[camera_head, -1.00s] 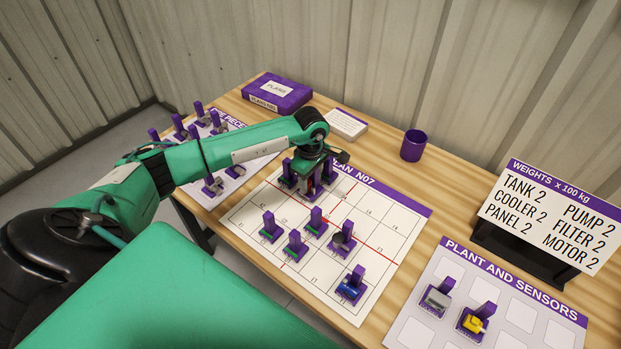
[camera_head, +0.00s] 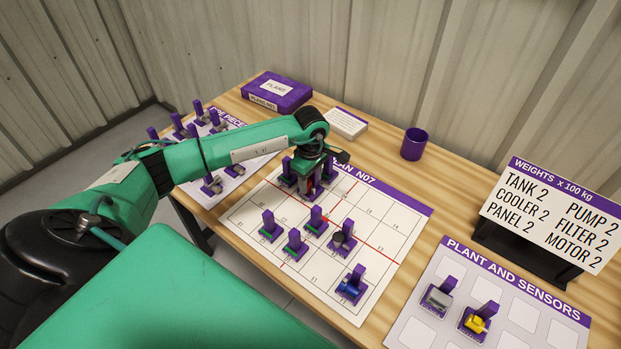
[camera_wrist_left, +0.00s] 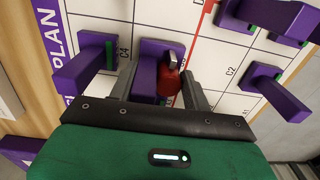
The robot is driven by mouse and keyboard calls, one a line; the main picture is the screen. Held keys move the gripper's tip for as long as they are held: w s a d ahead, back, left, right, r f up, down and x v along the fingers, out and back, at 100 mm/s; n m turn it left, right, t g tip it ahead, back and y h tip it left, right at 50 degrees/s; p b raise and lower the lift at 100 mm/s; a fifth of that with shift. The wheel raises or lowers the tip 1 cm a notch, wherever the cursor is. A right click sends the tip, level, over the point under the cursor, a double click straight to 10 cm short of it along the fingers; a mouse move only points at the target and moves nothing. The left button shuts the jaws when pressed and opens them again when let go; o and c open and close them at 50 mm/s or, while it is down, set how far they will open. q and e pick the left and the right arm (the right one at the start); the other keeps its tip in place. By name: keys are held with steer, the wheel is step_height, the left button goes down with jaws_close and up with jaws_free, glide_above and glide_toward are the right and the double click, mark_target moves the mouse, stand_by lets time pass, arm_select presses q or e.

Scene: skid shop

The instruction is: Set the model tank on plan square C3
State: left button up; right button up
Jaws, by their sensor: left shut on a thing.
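My left gripper (camera_head: 312,190) is over the far left part of the white plan sheet (camera_head: 390,213). It is shut on a purple-handled piece with a red cylinder, which I take as the model tank (camera_wrist_left: 170,82). In the left wrist view the gripper's fingers (camera_wrist_left: 160,92) sit on either side of the piece. The piece shows between the C4 and C2 labels, over the square between them. Whether its base touches the sheet I cannot tell. My right gripper is not in view.
Purple pieces with green parts (camera_head: 293,246) and one with a dark cylinder (camera_head: 343,236) stand near the held piece. A blue-cylinder piece (camera_head: 352,285) stands at the near edge. A plant and sensors sheet (camera_head: 415,325), a weights sign (camera_head: 548,215) and a purple cup (camera_head: 414,144) are right.

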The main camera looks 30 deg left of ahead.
mark_target(310, 180)
arm_select(q)
steer(key=shift+f+b, duration=0.35)
steer(key=shift+f, duration=0.1)
steer(key=o, duration=1.2)
steer(key=shift+r, duration=0.15)
steer(key=shift+r, duration=0.35)
steer(key=shift+r, duration=0.15)
steer(key=shift+r+p, duration=1.65)
steer(key=shift+r, duration=1.85)
